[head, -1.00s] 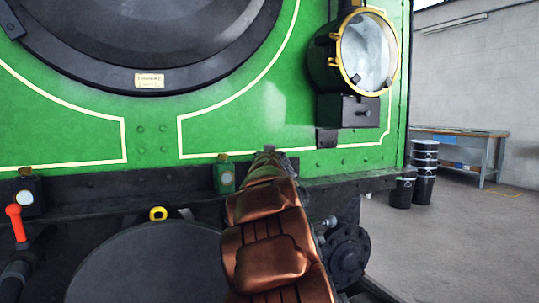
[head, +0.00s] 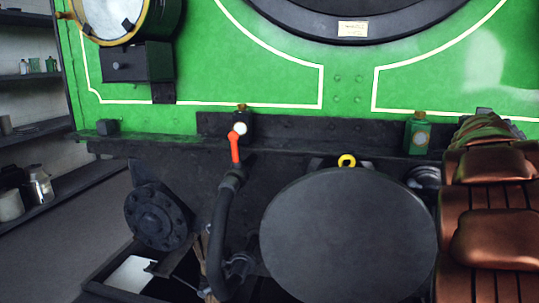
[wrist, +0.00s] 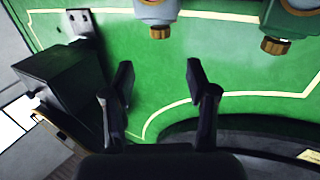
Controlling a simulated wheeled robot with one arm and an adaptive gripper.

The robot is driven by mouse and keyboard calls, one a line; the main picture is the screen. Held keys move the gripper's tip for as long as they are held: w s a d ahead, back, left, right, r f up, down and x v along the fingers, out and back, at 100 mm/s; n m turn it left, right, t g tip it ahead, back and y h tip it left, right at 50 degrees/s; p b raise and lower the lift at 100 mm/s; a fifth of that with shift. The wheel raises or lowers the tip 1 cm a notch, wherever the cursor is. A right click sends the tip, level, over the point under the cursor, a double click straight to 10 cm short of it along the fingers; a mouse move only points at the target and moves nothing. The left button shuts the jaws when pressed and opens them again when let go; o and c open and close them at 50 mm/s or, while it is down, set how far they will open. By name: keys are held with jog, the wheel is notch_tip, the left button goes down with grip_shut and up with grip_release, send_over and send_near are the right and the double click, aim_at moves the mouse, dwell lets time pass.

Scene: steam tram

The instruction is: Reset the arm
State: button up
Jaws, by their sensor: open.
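My gripper (wrist: 159,78) is open and empty in the wrist view, its two dark fingers apart before the green tram front. My copper-coloured arm (head: 497,190) reaches forward along the right edge of the head view; its fingers cannot be made out there. The green tram front (head: 240,70) fills much of both views, and also shows in the wrist view (wrist: 160,50). No object is between the fingers.
A red-handled valve (head: 236,147) and a brass-rimmed lamp (head: 150,18) are further left. A round dark drum end (head: 345,240) lies below. Shelves (head: 35,110) stand at far left.

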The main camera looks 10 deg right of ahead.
jog(key=s+a+f+n+g+y+p, duration=0.1)
jog(key=s+a+g+y+p, duration=0.2)
jog(key=s+a+p, duration=0.45)
jog(key=s+a+f+n+g+y+p, duration=0.1)
jog(key=s+a+g+y+p, duration=0.3)
jog(key=a+p, duration=0.55)
jog(key=s+a+f+n+g+y+p, duration=0.1)
jog(key=s+a+f+g+p, duration=0.1)
jog(key=s+a+p, duration=0.7)
jog(key=s+a+r+n+g+y+p, duration=0.1)
jog(key=s+a+n+g+y+p, duration=0.3)
jog(key=s+a, duration=1.3)
jog(key=s+n+g+p, duration=0.1)
jog(key=s+p, duration=0.2)
jog(key=p, duration=0.1)
jog(key=shift+s+a+r+n, duration=0.15)
jog(key=shift+a+r+n, duration=0.15)
jog(key=shift+r+n, duration=0.1)
jog(key=shift+r, duration=0.15)
